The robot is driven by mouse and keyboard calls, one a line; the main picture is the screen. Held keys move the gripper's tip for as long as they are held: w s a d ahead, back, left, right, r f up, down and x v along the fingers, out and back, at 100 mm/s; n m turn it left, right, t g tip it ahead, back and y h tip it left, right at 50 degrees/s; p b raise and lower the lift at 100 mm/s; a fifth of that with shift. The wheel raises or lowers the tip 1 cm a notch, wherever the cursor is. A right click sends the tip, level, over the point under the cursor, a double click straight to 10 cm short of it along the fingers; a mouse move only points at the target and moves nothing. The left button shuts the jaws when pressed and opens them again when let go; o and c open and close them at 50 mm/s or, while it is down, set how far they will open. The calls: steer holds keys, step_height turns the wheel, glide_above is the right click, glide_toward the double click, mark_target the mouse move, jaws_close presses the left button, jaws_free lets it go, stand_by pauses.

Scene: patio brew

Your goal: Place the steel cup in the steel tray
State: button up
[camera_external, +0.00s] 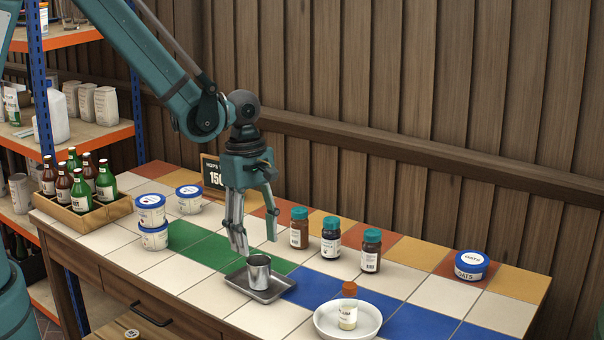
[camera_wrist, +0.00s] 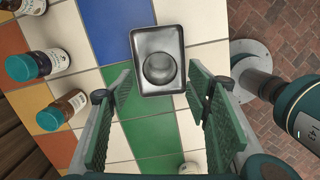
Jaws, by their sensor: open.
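The steel cup (camera_external: 258,270) stands upright in the steel tray (camera_external: 282,287) on the tiled table in the external view. In the wrist view the cup (camera_wrist: 160,69) shows from above as a round opening inside the rectangular tray (camera_wrist: 158,38). My gripper (camera_external: 257,243) is open and empty, pointing down, with its fingertips just above and behind the cup. In the wrist view its two green fingers are spread apart, with the tray ahead of and between their tips. I see no contact between fingers and cup.
Three brown bottles with teal caps, one of them here (camera_external: 331,238), stand behind the tray. A white bowl (camera_external: 325,325) with a small jar is at front right. White tubs (camera_external: 151,211) and a wooden crate (camera_external: 115,212) of bottles are left. A blue-lidded oats tub (camera_external: 471,265) stands right.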

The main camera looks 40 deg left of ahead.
steer(key=shift+a+r+p, duration=0.15)
steer(key=shift+r, duration=1.15)
steer(key=shift+a+r+p, duration=0.15)
steer(key=shift+r, duration=1.15)
steer(key=s+a+r+m+t, duration=0.2)
steer(key=a+r+m, duration=0.2)
steer(key=a+r, duration=0.4)
steer(key=s+a+r+m+t, duration=0.25)
steer(key=a+r, duration=0.45)
steer(key=a, duration=0.4)
steer(key=s+a+r+m+t+y, duration=0.1)
steer(key=s+a+r+m+t, duration=0.2)
steer(key=s+a+m, duration=0.5)
steer(key=shift+s+a+r+m, duration=0.35)
steer(key=shift+s+a+r, duration=0.4)
steer(key=shift+s+a, duration=1.9)
steer(key=shift+w+a, duration=0.65)
steer(key=shift+w, duration=0.05)
